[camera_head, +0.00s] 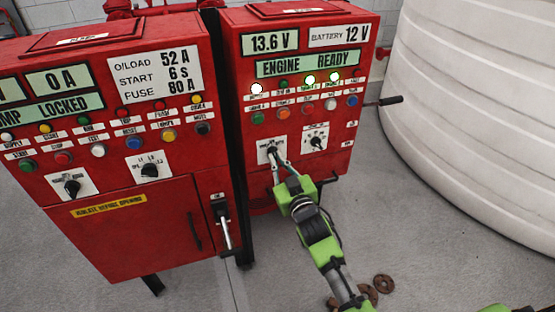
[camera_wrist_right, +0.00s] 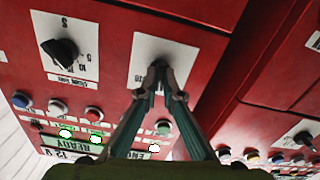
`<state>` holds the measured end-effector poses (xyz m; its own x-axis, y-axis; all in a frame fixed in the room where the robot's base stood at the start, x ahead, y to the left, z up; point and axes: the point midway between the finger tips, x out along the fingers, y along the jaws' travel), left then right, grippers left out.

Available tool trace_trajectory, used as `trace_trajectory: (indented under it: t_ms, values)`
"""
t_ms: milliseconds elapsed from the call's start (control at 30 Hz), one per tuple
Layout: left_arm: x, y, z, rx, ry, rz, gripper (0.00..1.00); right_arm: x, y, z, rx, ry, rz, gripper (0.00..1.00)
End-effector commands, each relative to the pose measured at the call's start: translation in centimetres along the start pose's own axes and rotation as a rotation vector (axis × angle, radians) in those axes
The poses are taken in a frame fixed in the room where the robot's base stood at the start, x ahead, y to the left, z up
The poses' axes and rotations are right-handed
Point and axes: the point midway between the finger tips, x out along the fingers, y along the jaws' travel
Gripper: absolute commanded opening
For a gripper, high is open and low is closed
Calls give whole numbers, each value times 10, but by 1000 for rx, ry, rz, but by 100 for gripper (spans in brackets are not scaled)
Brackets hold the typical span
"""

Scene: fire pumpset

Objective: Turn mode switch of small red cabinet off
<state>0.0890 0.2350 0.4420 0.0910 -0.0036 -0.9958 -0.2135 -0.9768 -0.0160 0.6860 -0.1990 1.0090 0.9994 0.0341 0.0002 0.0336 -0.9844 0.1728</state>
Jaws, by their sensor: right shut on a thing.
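The small red cabinet (camera_head: 245,110) stands on the right in the head view, its front lit with "ENGINE READY". Two black rotary knobs sit on white plates low on its face. My right gripper (camera_head: 272,157) reaches up from below to the left plate (camera_head: 265,146), shut on its knob, the mode switch. In the wrist view, which is upside down, the closed fingertips (camera_wrist_right: 158,76) meet in front of that white plate (camera_wrist_right: 172,52) and largely hide the knob, so its setting cannot be read. The right knob (camera_head: 317,142) is free; it also shows in the wrist view (camera_wrist_right: 58,52). My left gripper is out of view.
A larger red cabinet (camera_head: 110,235) with its own knobs and a handle stands close on the left. A big white ribbed tank (camera_head: 470,120) fills the right. Brown rings (camera_head: 383,284) lie on the floor.

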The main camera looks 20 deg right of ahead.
Motion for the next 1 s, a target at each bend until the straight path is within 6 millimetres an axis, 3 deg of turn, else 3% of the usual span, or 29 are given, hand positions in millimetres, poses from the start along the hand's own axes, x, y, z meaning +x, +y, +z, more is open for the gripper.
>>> trace_trajectory:
  t_ms: [333,867,933,1000]
  values:
    - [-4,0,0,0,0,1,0,0,0,0,149,-2,0,0]
    - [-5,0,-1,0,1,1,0,0,0,1,175,-1,0,0]
    - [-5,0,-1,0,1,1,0,0,0,1,175,-1,0,20]
    - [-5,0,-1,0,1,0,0,0,0,1,174,-1,0,24]
